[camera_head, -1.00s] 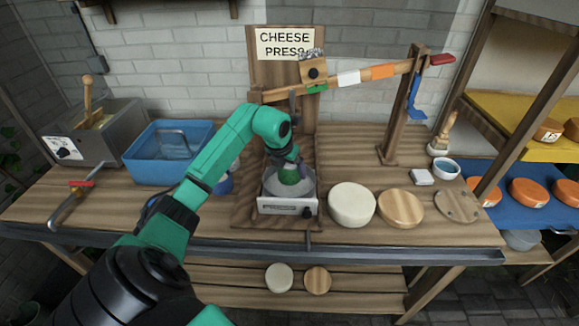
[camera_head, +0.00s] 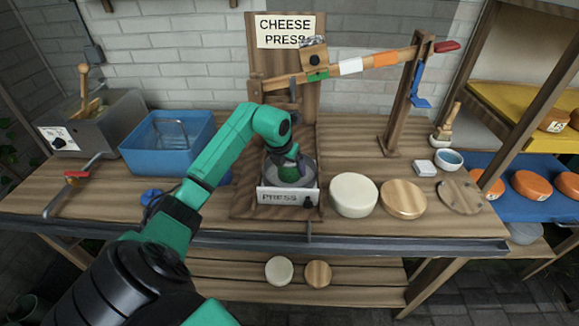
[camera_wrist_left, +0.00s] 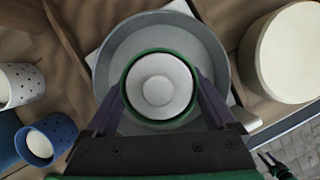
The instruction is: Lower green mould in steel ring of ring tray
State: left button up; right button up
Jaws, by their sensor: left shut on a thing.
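The green mould (camera_head: 289,174) is round, with a white filling that shows from above in the left wrist view (camera_wrist_left: 159,85). My left gripper (camera_head: 290,160) is shut on the mould, with one finger at each side of it. The mould is within the outline of the grey steel ring (camera_head: 307,174), whose wide rim shows around it in the left wrist view (camera_wrist_left: 160,29). I cannot tell whether the mould touches the bottom. The ring stands on the white ring tray (camera_head: 287,196), labelled PRESS, under the cheese press.
The wooden press lever (camera_head: 360,64) slants above the ring. A cream disc (camera_head: 353,195) and a wooden disc (camera_head: 404,199) stand to the right. A blue tub (camera_head: 165,145) is at the left. Perforated moulds (camera_wrist_left: 47,139) show at the left of the wrist view.

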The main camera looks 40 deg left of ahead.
pick_arm(q)
jog(key=shift+f+b, duration=0.4)
jog(key=shift+f, duration=0.1)
dwell(0.3)
jog(key=o, duration=1)
jog(key=shift+o, duration=0.2)
jog(key=b+v, duration=0.1)
jog(key=v, duration=1.3)
jog(key=shift+r+b, duration=0.3)
jog(key=shift+b, duration=0.1)
jog(key=shift+s, duration=0.15)
